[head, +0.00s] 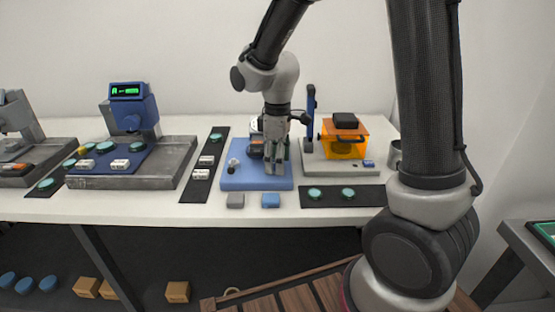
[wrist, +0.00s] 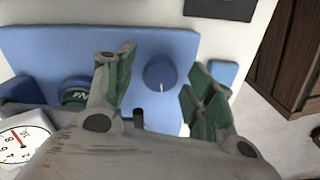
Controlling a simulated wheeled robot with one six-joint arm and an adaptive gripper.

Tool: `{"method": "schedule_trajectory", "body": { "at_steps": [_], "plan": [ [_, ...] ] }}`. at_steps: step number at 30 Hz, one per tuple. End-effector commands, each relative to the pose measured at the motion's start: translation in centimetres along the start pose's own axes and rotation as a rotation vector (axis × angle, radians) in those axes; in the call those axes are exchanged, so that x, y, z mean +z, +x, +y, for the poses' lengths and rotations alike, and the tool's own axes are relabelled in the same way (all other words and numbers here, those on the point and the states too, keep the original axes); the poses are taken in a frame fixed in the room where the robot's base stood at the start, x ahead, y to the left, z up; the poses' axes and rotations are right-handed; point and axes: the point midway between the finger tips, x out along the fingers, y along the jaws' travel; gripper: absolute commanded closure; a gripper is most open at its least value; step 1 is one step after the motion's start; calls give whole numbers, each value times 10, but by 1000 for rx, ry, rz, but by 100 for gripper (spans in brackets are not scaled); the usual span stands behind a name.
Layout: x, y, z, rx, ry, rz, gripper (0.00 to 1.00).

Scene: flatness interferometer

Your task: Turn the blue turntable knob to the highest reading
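The blue turntable knob (wrist: 160,73) is round with a white mark and sits on a blue base plate (wrist: 60,45). My gripper (wrist: 158,70) is open, with its green-padded fingers on either side of the knob in the wrist view. I cannot tell whether either finger touches it. In the head view my gripper (head: 276,163) points down over the blue base (head: 240,183), and the knob is not clearly visible. A white dial gauge with a red needle (wrist: 22,142) is partly visible at the left of the wrist view; its reading is not clear.
Grey (head: 236,200) and blue (head: 270,200) blocks lie before the base. An orange box (head: 343,150) stands on a pale unit to the right. A blue instrument with a green display (head: 128,91) stands left. A dark strip (head: 196,185) bears small parts.

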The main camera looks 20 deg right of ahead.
Motion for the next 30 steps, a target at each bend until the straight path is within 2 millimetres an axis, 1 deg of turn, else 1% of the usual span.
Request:
{"method": "schedule_trajectory", "body": {
  "at_steps": [5,8,11,18,21,25,30],
  "plan": [
    [0,-1,0,0,0,0,46],
    [0,-8,0,1,0,1,46],
    [-1,-24,0,2,0,3,46],
    [-1,-78,1,2,0,3,46],
    [0,-97,0,2,0,2,46],
    [0,-113,0,1,0,2,46],
    [0,-120,0,0,0,0,46]
  ]
}}
